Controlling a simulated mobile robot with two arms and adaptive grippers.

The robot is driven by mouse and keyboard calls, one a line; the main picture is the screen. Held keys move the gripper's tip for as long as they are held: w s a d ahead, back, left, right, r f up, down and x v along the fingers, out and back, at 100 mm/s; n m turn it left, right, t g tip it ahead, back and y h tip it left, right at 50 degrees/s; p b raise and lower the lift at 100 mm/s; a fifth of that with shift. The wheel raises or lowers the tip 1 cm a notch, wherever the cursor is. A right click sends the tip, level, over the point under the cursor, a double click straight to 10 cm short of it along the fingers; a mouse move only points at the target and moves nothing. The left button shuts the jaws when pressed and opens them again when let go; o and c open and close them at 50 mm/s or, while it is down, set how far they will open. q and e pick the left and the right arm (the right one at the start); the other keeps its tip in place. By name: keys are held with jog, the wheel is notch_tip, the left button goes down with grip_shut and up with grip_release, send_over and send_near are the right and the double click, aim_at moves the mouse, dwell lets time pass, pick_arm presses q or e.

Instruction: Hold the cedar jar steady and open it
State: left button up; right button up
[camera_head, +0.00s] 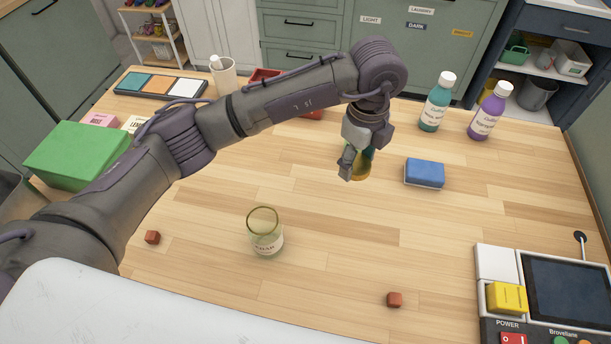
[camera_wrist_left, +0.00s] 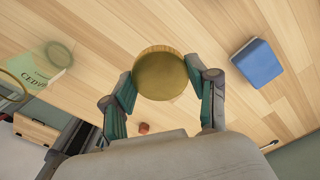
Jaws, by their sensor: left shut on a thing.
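The cedar jar (camera_head: 265,240) is clear glass with a pale label and stands upright on the wooden table, its top open. In the left wrist view the jar (camera_wrist_left: 38,75) shows at the left, apart from my gripper. My left gripper (camera_head: 356,166) is right of and beyond the jar. It is shut on a round golden-brown lid (camera_wrist_left: 160,74), held between its two green-padded fingers. In the head view the lid (camera_head: 363,172) is partly hidden by the gripper; I cannot tell whether it touches the table. My right gripper is not in view.
A blue sponge-like block (camera_head: 424,173) lies right of my left gripper. A teal bottle (camera_head: 435,103) and a purple bottle (camera_head: 489,112) stand at the back right. A control panel (camera_head: 497,262) fills the right corner.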

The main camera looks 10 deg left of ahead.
pick_arm(q)
jog(key=shift+d+n, duration=0.2)
jog(key=shift+n, duration=0.2)
jog(key=shift+a+f, duration=0.2)
jog(key=shift+a, duration=0.05)
jog(key=p, duration=0.5)
send_over(303, 187)
notch_tip(303, 187, down, 6)
jog(key=shift+f, duration=0.15)
jog(key=shift+a+f, duration=0.1)
jog(key=shift+f, duration=0.15)
notch_tip(303, 187, down, 3)
jog(key=shift+f+p, duration=0.1)
jog(key=shift+p, duration=0.6)
jog(key=shift+f, duration=0.3)
jog(key=shift+f, duration=0.1)
